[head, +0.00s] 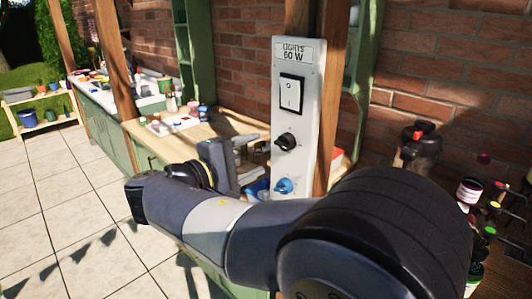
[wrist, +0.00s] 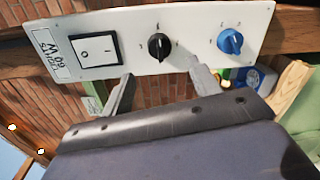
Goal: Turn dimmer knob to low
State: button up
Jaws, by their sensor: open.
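A white control panel (head: 300,110) is fixed upright on a wooden post. It carries a black knob (head: 285,142) and, below that, a blue knob (head: 284,186); no name by either is readable. In the wrist view the black knob (wrist: 159,46) has its grip bar roughly upright in the picture, with small marks around it. The blue knob (wrist: 230,41) is to its right. My gripper (head: 262,155) is open and empty in front of the panel. In the wrist view its fingertips (wrist: 160,68) lie either side below the black knob, apparently not touching it.
A white rocker switch (head: 291,92) sits above the knobs, under a label reading LIGHTS 60 W (head: 294,50). A wooden worktop (head: 215,130) with small items is behind my gripper. Bottles and jars (head: 468,192) stand at the right. Tiled floor (head: 60,210) is open at left.

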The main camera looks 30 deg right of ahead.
aim_at(280, 145)
jog(key=shift+v, duration=1.35)
jog(key=shift+d, duration=0.1)
jog(key=p+x, duration=0.1)
jog(key=x, duration=0.9)
jog(key=shift+w+d, duration=0.15)
jog(key=shift+d, duration=0.2)
jog(key=shift+a, duration=0.1)
